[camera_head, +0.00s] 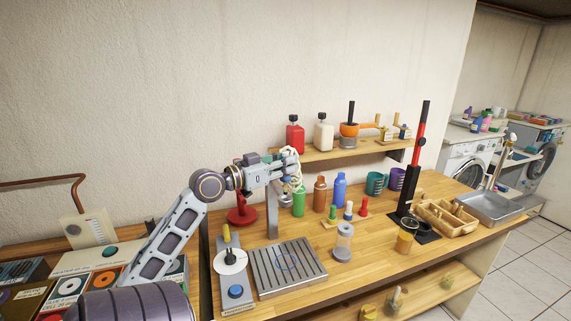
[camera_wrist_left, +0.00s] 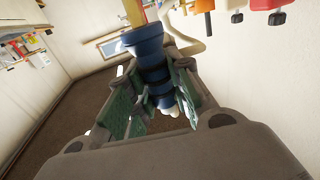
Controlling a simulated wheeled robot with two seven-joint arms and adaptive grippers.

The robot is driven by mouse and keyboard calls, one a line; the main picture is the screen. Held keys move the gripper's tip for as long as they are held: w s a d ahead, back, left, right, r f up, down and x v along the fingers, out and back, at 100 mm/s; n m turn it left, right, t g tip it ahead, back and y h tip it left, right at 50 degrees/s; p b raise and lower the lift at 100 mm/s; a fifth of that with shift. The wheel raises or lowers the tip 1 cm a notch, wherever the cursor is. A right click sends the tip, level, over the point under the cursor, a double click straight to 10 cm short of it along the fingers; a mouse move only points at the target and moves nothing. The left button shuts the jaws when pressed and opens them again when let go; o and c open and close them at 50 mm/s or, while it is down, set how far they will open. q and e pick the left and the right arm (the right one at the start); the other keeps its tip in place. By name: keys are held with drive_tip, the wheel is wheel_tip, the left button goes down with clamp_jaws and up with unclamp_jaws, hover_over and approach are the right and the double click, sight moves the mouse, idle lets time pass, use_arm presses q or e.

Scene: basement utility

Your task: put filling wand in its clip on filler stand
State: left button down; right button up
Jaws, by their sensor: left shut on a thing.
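My left gripper (camera_head: 288,165) is raised over the back of the wooden workbench, in front of the wall shelf. In the left wrist view its green-padded fingers (camera_wrist_left: 153,95) are shut around the dark blue filling wand (camera_wrist_left: 152,60). A pale hose (camera_head: 291,182) hangs in loops by the gripper; the wand itself is mostly hidden in the head view. A grey upright post (camera_head: 272,213), which looks like the filler stand, rises behind the slatted metal tray (camera_head: 290,266), below the gripper. I cannot make out the clip. My right gripper is not in view.
A red round-based stand (camera_head: 241,214) is left of the post. Green (camera_head: 299,202), brown and blue bottles stand right of it. The shelf (camera_head: 340,150) holds red and white bottles. A black-and-red column (camera_head: 416,160) stands farther right.

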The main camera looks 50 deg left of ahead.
sight(285, 183)
use_arm(q)
drive_tip(key=shift+f, duration=0.15)
drive_tip(key=shift+f+b, duration=1.1)
drive_tip(key=shift+f, duration=0.15)
idle(0.4)
drive_tip(key=shift+f+b, duration=1.45)
drive_tip(key=shift+f, duration=0.3)
drive_tip(key=c, duration=1.2)
unclamp_jaws()
drive_tip(key=s+a, duration=0.1)
drive_tip(key=s, duration=1.1)
drive_tip(key=shift+a, duration=0.25)
idle(0.7)
